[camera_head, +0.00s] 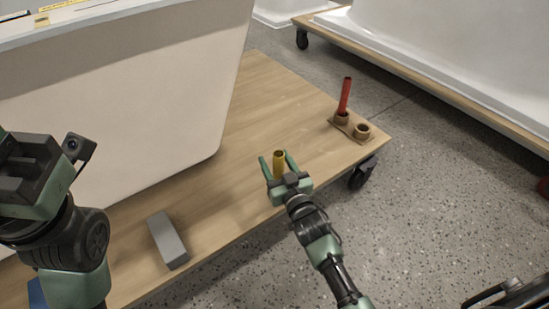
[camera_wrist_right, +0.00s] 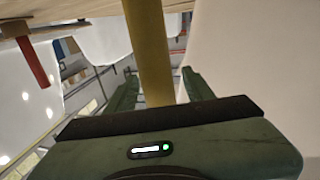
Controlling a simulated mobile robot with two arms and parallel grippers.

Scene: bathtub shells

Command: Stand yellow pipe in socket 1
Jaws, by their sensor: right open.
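The yellow pipe (camera_head: 279,159) stands upright above the wooden platform, between the fingers of my right gripper (camera_head: 277,163). The gripper is open, with a finger on each side of the pipe. The right wrist view also shows the yellow pipe (camera_wrist_right: 152,50) between both green fingers (camera_wrist_right: 157,88), with gaps beside it. A small brown base (camera_head: 350,128) near the platform's far right corner carries two ring sockets. The red pipe (camera_head: 346,95) stands in one; the other socket (camera_head: 362,131) is empty. No socket number is readable. My left gripper (camera_head: 28,180) is at the left edge, its fingers not clear.
A large white tub shell (camera_head: 120,110) stands on the wooden platform (camera_head: 265,100) at left. A grey block (camera_head: 168,240) lies near the front edge. A castor (camera_head: 362,173) sits under the right corner. The wood between pipe and socket base is clear.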

